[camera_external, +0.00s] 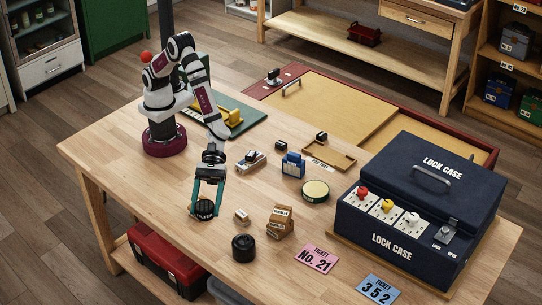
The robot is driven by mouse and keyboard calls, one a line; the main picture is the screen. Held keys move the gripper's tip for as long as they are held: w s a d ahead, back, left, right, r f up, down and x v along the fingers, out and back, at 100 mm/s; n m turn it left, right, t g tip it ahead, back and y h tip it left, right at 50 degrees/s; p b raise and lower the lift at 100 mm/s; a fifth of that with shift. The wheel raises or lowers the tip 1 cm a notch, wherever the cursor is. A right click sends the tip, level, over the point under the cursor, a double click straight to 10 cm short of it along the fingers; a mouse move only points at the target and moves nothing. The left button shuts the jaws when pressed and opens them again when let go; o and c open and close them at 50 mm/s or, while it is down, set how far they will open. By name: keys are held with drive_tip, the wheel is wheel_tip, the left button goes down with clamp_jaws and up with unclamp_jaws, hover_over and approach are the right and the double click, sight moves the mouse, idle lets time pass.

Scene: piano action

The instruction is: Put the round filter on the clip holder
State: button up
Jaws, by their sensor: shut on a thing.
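No part is plainly marked as the clip holder. A small white and dark device (251,161) and a blue block-like holder (293,165) stand behind and to the right of my gripper. I cannot tell which of them, if either, is the clip holder.
A black cylinder (243,248), small cardboard boxes (280,222) and a round pale-topped tin (315,191) stand right of my gripper. Ticket cards (316,259) lie in front. A large dark lock case (420,205) fills the right side. The table's left part is clear.

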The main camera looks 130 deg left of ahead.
hover_over(244, 237)
drive_tip(key=f, duration=0.5)
drive_tip(key=shift+s+d+f, duration=0.15)
drive_tip(key=shift+s+f, duration=0.15)
drive_tip(key=shift+w+a+f, duration=0.1)
drive_tip(key=shift+f, duration=1)
drive_tip(key=shift+w+a+f, duration=0.1)
drive_tip(key=shift+f, duration=0.95)
drive_tip(key=shift+f, duration=0.1)
drive_tip(key=o, duration=1.3)
drive_tip(key=shift+o, duration=0.2)
